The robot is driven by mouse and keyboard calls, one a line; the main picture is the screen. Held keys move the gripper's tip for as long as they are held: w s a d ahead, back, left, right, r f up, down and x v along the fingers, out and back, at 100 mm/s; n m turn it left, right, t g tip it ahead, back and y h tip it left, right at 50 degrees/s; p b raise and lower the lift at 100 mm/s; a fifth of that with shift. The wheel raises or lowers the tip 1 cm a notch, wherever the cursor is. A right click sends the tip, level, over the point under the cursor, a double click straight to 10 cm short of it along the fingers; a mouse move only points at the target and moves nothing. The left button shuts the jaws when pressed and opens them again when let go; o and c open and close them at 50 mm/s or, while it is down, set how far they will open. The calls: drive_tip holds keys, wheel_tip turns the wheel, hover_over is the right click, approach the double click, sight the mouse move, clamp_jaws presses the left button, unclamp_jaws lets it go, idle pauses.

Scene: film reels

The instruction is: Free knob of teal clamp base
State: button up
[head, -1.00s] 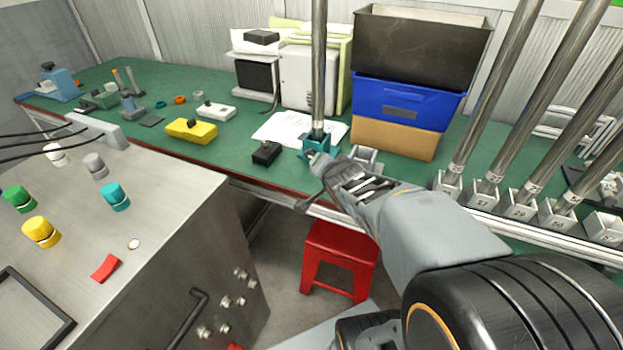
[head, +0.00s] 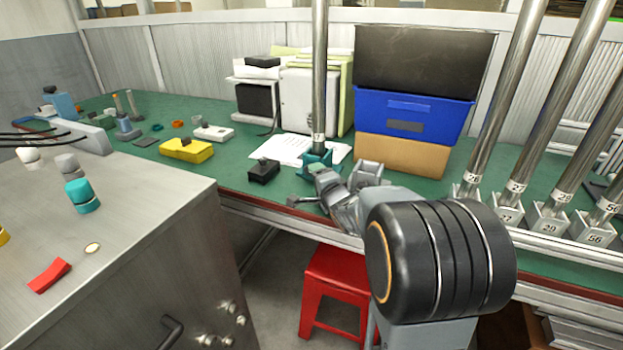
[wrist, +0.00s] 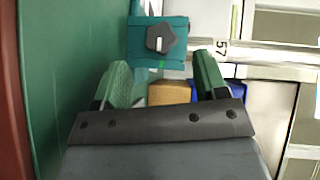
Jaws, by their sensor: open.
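The teal clamp base (head: 316,160) stands near the front edge of the green bench and holds an upright metal pole (head: 319,85). In the wrist view the clamp base (wrist: 138,52) is at the top centre, with a dark lobed knob (wrist: 160,39) bearing a white mark facing me. The pole, labelled 57, runs to the right there (wrist: 228,48). My gripper (wrist: 163,70) is open, its green fingers apart and empty, just short of the knob, which lies between their lines. In the head view my wrist and arm hide the knob and most of the gripper.
A black box (head: 264,171) sits left of the clamp. Numbered sockets with leaning poles (head: 482,110) stand to the right. Stacked bins (head: 412,115) stand behind. A red stool (head: 335,285) is below the bench, and a metal cabinet (head: 130,250) is at the left.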

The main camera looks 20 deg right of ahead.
drive_tip(key=shift+w+d+f+b, duration=0.1)
drive_tip(key=shift+w+f+b, duration=0.15)
drive_tip(key=shift+w, duration=1)
drive_tip(key=shift+w+f+b, duration=0.1)
drive_tip(key=shift+w+b, duration=0.1)
drive_tip(key=shift+w, duration=1.05)
drive_tip(key=shift+c, duration=0.3)
